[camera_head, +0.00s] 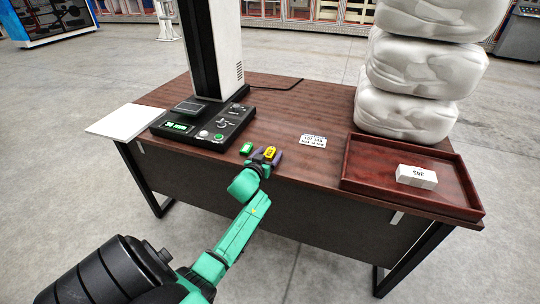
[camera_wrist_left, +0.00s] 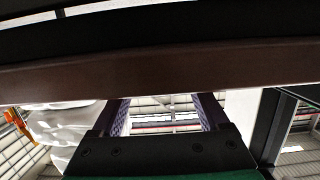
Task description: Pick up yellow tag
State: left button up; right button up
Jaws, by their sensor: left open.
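The yellow tag (camera_head: 270,152) shows near the front edge of the dark wood table, just right of a green tag (camera_head: 246,148). My left gripper (camera_head: 266,156) is at that front edge, right at the yellow tag, with a dark finger beside it. I cannot tell whether they touch. In the left wrist view my left gripper (camera_wrist_left: 165,115) has its two fingers apart with nothing visible between them; neither tag shows there. My right gripper is not in view.
The table (camera_head: 310,113) carries a control box (camera_head: 203,123) with a column, a white label card (camera_head: 313,141), and a red-brown tray (camera_head: 372,178) holding a white block (camera_head: 416,177). White sacks (camera_head: 405,112) are stacked behind the tray. Bare tabletop lies around the card.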

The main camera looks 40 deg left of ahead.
pick_arm(q)
jog(key=shift+s+r, duration=0.1)
jog(key=shift+s, duration=0.05)
jog(key=c, duration=0.3)
grip_shut()
